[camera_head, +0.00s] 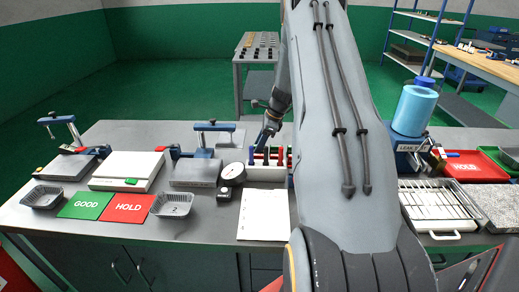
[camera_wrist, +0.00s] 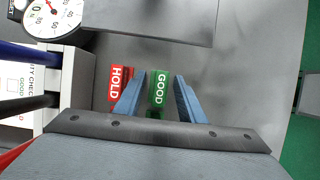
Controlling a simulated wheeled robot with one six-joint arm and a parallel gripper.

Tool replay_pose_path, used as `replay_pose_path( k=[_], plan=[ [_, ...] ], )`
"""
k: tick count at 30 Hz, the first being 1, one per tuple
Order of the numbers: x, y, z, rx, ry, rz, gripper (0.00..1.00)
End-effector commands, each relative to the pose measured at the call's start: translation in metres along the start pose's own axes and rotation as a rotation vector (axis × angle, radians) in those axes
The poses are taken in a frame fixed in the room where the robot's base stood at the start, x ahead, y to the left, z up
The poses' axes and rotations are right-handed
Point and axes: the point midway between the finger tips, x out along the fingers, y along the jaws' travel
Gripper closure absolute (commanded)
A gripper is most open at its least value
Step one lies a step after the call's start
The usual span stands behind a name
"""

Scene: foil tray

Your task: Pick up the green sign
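A small green sign (camera_wrist: 158,88) with white GOOD lettering shows in the wrist view between the two blue fingers of my gripper (camera_wrist: 160,95). The fingers are apart, and I see clear space on both sides of the sign. A small red HOLD sign (camera_wrist: 119,82) stands beside it on the left, just outside the left finger. In the head view my gripper (camera_head: 262,140) is over the rack area, and I cannot make out these small signs there. A flat green GOOD panel (camera_head: 85,205) lies at the table's front left.
A white rack (camera_head: 266,172) with coloured handles stands close to my gripper. A round dial gauge (camera_head: 233,172) is just left of it. A red HOLD panel (camera_head: 129,208) lies at the front. A blue bottle (camera_head: 414,108) stands at the right. Bare grey tabletop (camera_wrist: 240,70) lies right of the small signs.

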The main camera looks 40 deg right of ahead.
Motion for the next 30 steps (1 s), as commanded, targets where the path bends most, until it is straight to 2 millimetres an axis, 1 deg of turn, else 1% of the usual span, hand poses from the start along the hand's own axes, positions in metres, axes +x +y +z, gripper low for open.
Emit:
replay_pose_path(
  k=[6,8,12,13,19,22,26,30],
  plan=[
    [0.001,0.000,0.001,-0.001,0.000,-0.001,0.64],
    [0.001,0.000,0.001,-0.002,0.000,-0.001,0.72],
    [0.001,0.000,0.001,-0.002,0.000,0.000,0.96],
    [0.001,0.000,0.001,-0.002,0.000,-0.001,0.97],
    [0.001,0.000,0.001,-0.002,0.000,-0.001,0.98],
    [-0.004,-0.001,0.003,-0.003,0.000,-0.003,0.98],
    [-0.018,-0.002,0.010,-0.003,-0.001,-0.006,0.98],
    [-0.043,-0.002,0.020,-0.004,0.000,-0.005,0.98]
  ],
)
